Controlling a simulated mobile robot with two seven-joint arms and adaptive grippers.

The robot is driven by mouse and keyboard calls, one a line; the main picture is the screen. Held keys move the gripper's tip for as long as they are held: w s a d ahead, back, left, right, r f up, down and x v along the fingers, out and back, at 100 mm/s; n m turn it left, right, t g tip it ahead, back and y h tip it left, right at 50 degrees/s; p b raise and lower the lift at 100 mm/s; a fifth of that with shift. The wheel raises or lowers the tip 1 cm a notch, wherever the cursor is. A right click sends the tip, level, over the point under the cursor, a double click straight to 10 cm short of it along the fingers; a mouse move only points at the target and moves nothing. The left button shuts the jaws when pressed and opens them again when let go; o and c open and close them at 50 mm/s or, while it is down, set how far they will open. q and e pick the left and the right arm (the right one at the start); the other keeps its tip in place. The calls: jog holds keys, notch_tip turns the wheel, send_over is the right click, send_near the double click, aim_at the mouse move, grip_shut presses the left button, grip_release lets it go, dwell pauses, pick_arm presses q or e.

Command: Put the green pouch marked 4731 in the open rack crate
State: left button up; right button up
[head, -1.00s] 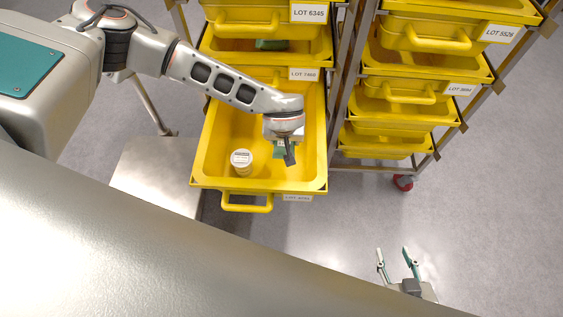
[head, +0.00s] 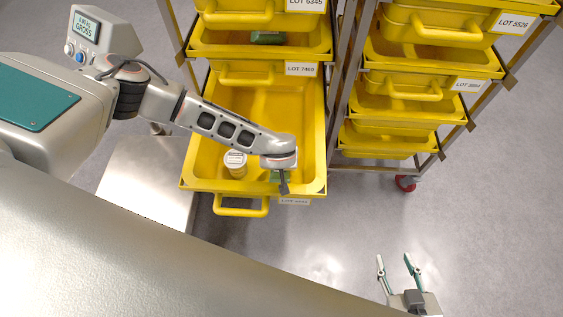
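The open yellow rack crate (head: 316,120) is pulled out of the left rack. My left gripper (head: 283,184) points down inside its front right part. A small green patch (head: 275,176) shows beside the dark finger. It may be the pouch or a teal part of the gripper; I cannot tell, and no 4731 mark is readable. The wrist hides most of the fingers, so their opening does not show. My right gripper (head: 397,272) is at the bottom right, fingers apart and empty, over the floor.
A white-lidded jar (head: 236,164) stands in the open crate, left of my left gripper. A dark green item (head: 268,38) lies in the crate above. A scale display (head: 86,30) stands at upper left. More crates fill the right rack (head: 440,165). Floor at right is clear.

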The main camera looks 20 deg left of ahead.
pick_arm(q)
jog(key=shift+w+r, duration=0.1)
jog(key=shift+r, duration=0.2)
jog(key=shift+f, duration=0.5)
jog(key=shift+f, duration=0.15)
jog(key=o, duration=1.6)
